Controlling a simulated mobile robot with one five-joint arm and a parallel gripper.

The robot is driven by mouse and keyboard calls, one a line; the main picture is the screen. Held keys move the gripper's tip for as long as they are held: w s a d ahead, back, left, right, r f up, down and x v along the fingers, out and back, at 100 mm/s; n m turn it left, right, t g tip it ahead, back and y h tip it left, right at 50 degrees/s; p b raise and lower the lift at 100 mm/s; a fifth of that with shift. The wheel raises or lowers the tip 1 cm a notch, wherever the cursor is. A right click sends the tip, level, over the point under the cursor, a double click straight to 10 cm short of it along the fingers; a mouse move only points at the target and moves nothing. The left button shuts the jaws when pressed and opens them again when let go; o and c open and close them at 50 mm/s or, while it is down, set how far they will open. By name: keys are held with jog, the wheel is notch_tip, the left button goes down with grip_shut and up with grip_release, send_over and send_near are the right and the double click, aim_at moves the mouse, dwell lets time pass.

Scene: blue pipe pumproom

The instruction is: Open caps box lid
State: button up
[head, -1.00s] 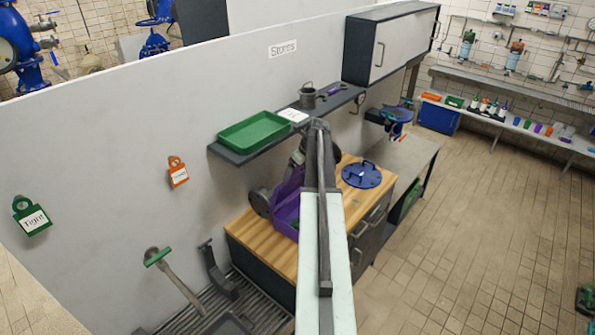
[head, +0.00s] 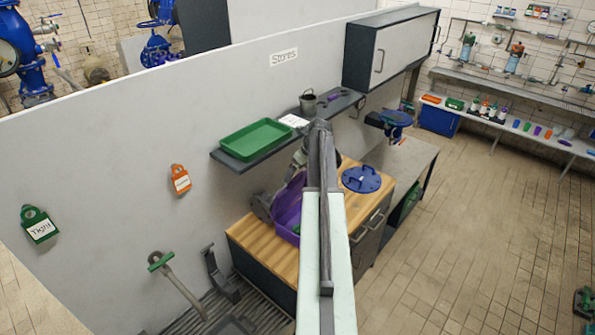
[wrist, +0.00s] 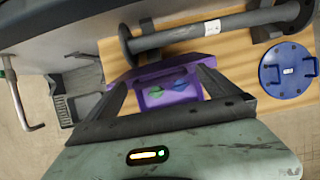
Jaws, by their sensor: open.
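The purple caps box (head: 288,207) sits on the wooden worktop, partly hidden by my arm in the head view. In the wrist view the box (wrist: 150,98) shows its inside, with small green and blue caps in it. A purple panel, apparently the raised lid (wrist: 190,66), stands along its far side next to a grey pipe. My gripper (wrist: 162,80) is open, its two dark fingers spread on either side of the box. No cap is held. Whether a finger touches the lid or box cannot be told. The fingertips are hidden in the head view.
A grey flanged pipe (wrist: 205,32) lies behind the box. A blue disc with handles (head: 361,179) lies right of it on the worktop (head: 262,248). A shelf with a green tray (head: 256,139) hangs above.

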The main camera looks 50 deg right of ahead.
jog(key=shift+w+p+v, duration=0.2)
jog(key=shift+p+v, duration=1.05)
jog(key=shift+v, duration=0.15)
jog(key=shift+w+p+v, duration=0.2)
jog(key=shift+p+v, duration=1)
jog(key=shift+v, duration=0.2)
jog(key=shift+r, duration=0.2)
jog(key=s+r+p, duration=0.2)
jog(key=s, duration=1.1)
jog(key=shift+r+p, duration=0.3)
jog(key=shift+p, duration=0.05)
jog(key=shift+s, duration=0.1)
